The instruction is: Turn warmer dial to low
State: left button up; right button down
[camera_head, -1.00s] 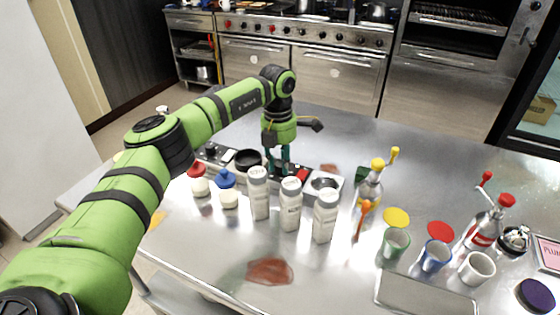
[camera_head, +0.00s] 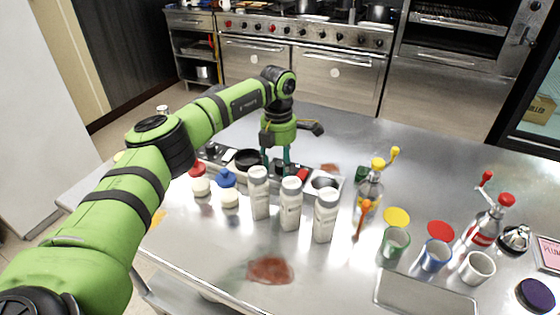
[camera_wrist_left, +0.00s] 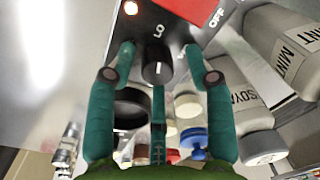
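The warmer dial (camera_wrist_left: 157,71) is a black knob with a short white mark, on a dark panel under the letters LO. The mark points roughly toward LO. My left gripper (camera_wrist_left: 160,62) is open, its teal fingers on either side of the dial with visible gaps; the third finger is below it. In the head view, my left gripper (camera_head: 277,160) is down at the warmer panel (camera_head: 230,167), behind the white bottles, and the dial cannot be made out. My right gripper is out of view.
White shaker bottles (camera_head: 291,205) stand in front of the panel. A black round bowl (camera_head: 248,160) sits left of the gripper. The counter behind is clear.

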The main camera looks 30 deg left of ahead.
aim_at(278, 162)
pick_arm(q)
jog(key=shift+r, duration=0.15)
jog(key=shift+w+r, duration=0.15)
jog(key=shift+r, duration=0.3)
notch_tip(278, 162, up, 11)
jog(key=shift+a, duration=0.25)
